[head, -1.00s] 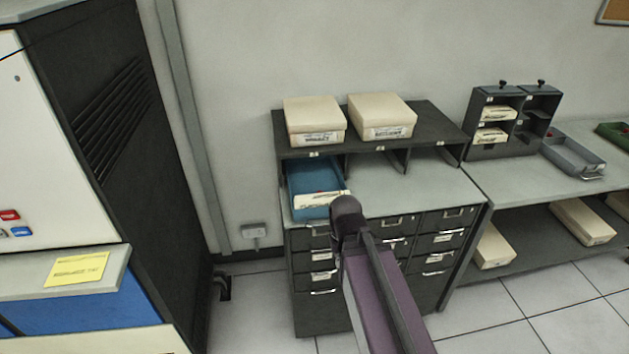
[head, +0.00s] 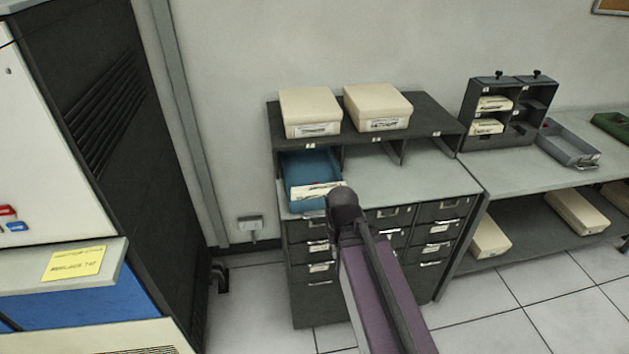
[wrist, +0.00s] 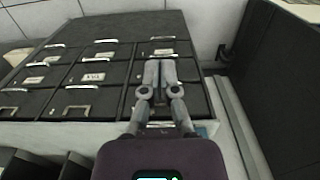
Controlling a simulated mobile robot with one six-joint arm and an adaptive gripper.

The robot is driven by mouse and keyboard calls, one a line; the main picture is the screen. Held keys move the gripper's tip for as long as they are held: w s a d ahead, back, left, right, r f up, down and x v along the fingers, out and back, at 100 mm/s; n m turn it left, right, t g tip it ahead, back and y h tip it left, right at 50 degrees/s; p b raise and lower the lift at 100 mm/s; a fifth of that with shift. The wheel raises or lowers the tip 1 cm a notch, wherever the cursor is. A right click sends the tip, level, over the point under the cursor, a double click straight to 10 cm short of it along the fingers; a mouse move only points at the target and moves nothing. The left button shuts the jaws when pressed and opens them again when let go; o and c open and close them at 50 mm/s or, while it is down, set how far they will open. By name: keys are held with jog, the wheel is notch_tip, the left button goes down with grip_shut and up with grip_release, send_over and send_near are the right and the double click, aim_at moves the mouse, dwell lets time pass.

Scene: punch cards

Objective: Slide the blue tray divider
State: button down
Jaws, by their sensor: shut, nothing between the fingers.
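The blue tray (head: 308,168) sits in the left bay of the dark shelf, its front end on the cabinet top. A stack of pale cards (head: 318,190) stands at its front end. I cannot make out a separate divider. In the wrist view a small blue patch, likely the tray (wrist: 205,130), shows right of the gripper's base. My gripper (wrist: 159,64) is shut and empty, its fingertips over the cabinet's drawer fronts in the picture. In the head view my arm ends by the tray's front right corner and hides the fingers; contact cannot be told.
The drawer cabinet (head: 391,281) stands below the tray. Two cream boxes (head: 310,112) (head: 378,106) sit on the dark shelf (head: 430,122). To the right, a bench (head: 510,170) holds a dark card rack (head: 503,112) and a grey tray (head: 572,146). A dark machine cabinet (head: 110,150) stands left. The cabinet top right of the tray is clear.

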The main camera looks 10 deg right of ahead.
jog(key=c, duration=0.9)
grip_release()
jog(key=shift+c, duration=0.2)
jog(key=shift+o, duration=1)
jog(key=shift+w+r, duration=0.25)
jog(key=shift+w, duration=0.15)
notch_tip(320, 180, up, 13)
jog(key=n+p, duration=0.3)
jog(key=p, duration=1.1)
send_over(317, 183)
jog(key=shift+s+b, duration=0.2)
jog(key=shift+b, duration=0.1)
jog(key=shift+f, duration=0.15)
notch_tip(317, 183, down, 14)
jog(key=b, duration=1.3)
jog(key=shift+r+b, duration=0.25)
jog(key=shift+b, duration=0.15)
jog(key=shift+w, duration=0.1)
grip_shut()
